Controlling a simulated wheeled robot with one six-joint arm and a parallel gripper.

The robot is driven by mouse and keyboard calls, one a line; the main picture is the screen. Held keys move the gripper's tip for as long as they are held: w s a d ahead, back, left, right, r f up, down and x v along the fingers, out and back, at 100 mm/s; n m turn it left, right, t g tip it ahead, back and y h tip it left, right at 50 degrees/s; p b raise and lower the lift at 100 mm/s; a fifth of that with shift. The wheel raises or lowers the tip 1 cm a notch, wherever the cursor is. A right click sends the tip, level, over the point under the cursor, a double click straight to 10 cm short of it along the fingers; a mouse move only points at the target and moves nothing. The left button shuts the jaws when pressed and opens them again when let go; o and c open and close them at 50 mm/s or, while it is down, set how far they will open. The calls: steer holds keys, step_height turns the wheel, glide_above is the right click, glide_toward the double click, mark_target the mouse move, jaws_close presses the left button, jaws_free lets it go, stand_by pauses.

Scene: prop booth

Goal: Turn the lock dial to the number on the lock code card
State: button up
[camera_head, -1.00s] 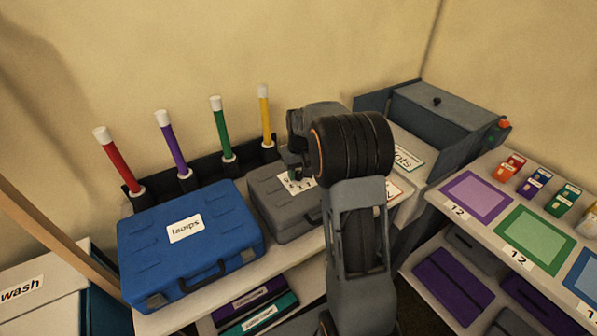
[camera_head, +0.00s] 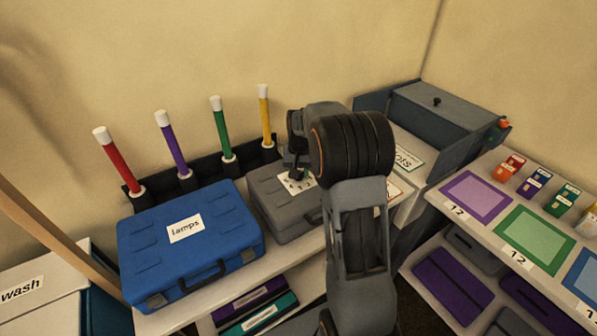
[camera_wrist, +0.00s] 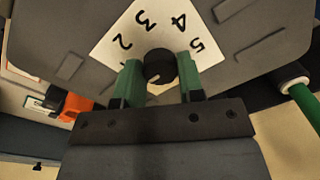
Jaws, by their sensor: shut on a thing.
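The lock dial (camera_wrist: 160,66) is a round black knob on a white plate (camera_wrist: 120,42) with the numbers 2, 3, 4 and 5 visible around it. A small pale mark shows on the knob's lower left; which number it points at is not clear. The plate lies on top of a grey case (camera_head: 268,215). My gripper (camera_wrist: 160,80) has its two green fingers shut on the dial, one on each side. In the head view my gripper (camera_head: 297,174) reaches down onto the case, hiding the dial. I cannot identify a readable lock code card.
A blue case (camera_head: 205,255) labelled "lamps" stands left of the grey case. Several coloured sticks (camera_head: 222,130) stand upright behind. A partly hidden white card (camera_head: 395,188) lies right of my arm. A grey-blue bin (camera_head: 440,110) stands at back right.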

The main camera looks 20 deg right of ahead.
steer(key=m, duration=1.3)
steer(key=shift+a, duration=0.1)
steer(key=shift+m, duration=0.4)
steer(key=o, duration=0.9)
steer(key=r, duration=1.3)
steer(key=shift+s+r, duration=0.25)
steer(key=shift+r, duration=0.15)
